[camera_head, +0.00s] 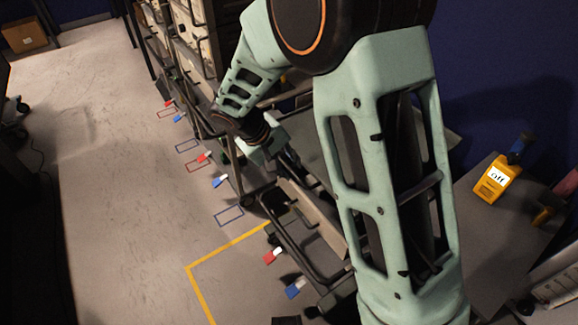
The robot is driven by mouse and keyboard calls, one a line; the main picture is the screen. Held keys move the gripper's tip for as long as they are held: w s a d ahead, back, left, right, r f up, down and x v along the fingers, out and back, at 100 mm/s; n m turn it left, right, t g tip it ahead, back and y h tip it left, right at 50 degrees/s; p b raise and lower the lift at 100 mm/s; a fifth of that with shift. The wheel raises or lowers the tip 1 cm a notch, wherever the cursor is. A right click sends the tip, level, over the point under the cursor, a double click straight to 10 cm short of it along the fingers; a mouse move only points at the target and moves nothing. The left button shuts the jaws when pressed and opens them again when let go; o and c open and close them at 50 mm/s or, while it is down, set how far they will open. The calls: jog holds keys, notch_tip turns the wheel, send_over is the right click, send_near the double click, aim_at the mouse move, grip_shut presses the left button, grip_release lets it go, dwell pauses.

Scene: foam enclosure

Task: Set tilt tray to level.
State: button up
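A dark cart with black tubular rails stands right of centre. A pale, slanted panel (312,217) on it looks like the front lip of the tilt tray, and a grey surface (312,150) lies behind it. The tray looks tilted, but my arm covers much of it, so its exact angle cannot be told. My gripper (284,160) is at the end of my pale green arm, over or beside the tray's left edge. Its fingers are small and dark, and I cannot tell whether they touch the tray or are open.
Similar carts with shelves (195,40) line up behind. Red and blue tags (220,181) and yellow floor tape (228,246) mark the floor. The floor at left (110,170) is clear.

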jog(key=v, duration=1.2)
jog(key=shift+r, duration=0.1)
dwell(0.4)
